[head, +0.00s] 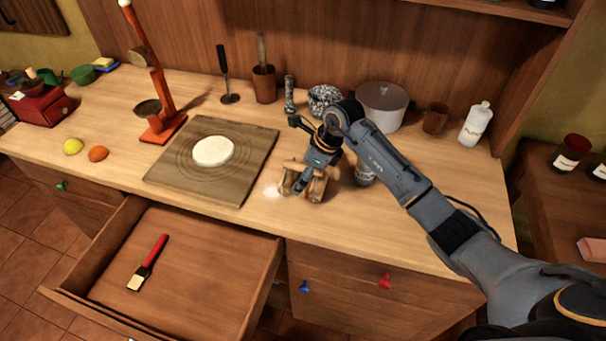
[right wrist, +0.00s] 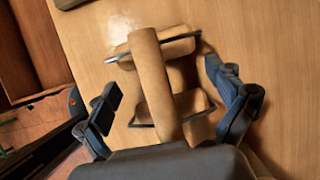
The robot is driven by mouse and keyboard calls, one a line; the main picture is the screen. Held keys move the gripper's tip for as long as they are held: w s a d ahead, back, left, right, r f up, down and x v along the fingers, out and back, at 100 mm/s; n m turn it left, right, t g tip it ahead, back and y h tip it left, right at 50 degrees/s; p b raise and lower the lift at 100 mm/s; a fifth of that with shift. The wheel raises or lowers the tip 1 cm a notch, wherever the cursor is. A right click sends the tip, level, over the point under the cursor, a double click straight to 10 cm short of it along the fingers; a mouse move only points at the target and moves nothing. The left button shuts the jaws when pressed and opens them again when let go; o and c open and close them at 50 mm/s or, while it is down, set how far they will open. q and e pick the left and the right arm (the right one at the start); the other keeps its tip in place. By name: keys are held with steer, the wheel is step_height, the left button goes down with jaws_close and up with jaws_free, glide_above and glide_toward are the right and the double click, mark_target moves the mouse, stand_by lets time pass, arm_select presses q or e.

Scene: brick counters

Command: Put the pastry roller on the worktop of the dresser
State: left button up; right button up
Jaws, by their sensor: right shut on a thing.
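The pastry roller (head: 318,188) is a pale wooden tool with a handle bar between two small rollers and a metal frame. It is at the front middle of the dresser's worktop (head: 245,212), right of the board. My right gripper (head: 304,178) is shut on it from above. In the right wrist view the pastry roller (right wrist: 158,85) lies between the fingers of the gripper (right wrist: 162,80), over bare worktop. I cannot tell whether it touches the wood or hangs just above. My left gripper is not in view.
A board (head: 180,182) with dough (head: 213,151) lies to the left. A dark jar (head: 365,174) stands close right of the gripper. A pot (head: 382,106) and a white bottle (head: 476,124) stand behind. An open drawer (head: 205,265) with a red brush (head: 148,262) juts out at the front.

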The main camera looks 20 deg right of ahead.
steer(key=shift+s+f, duration=0.25)
steer(key=shift+f, duration=0.25)
steer(key=shift+c, duration=0.8)
steer(key=o, duration=1.3)
steer(key=shift+f, duration=0.1)
steer(key=shift+w+d, duration=0.1)
steer(key=shift+w, duration=0.1)
steer(key=shift+r, duration=0.25)
steer(key=shift+r+p, duration=0.8)
steer(key=shift+r, duration=0.05)
steer(key=b+v, duration=0.2)
steer(key=v, duration=0.9)
steer(key=shift+d+r+b, duration=0.15)
steer(key=shift+r+b, duration=0.05)
steer(key=shift+b, duration=0.2)
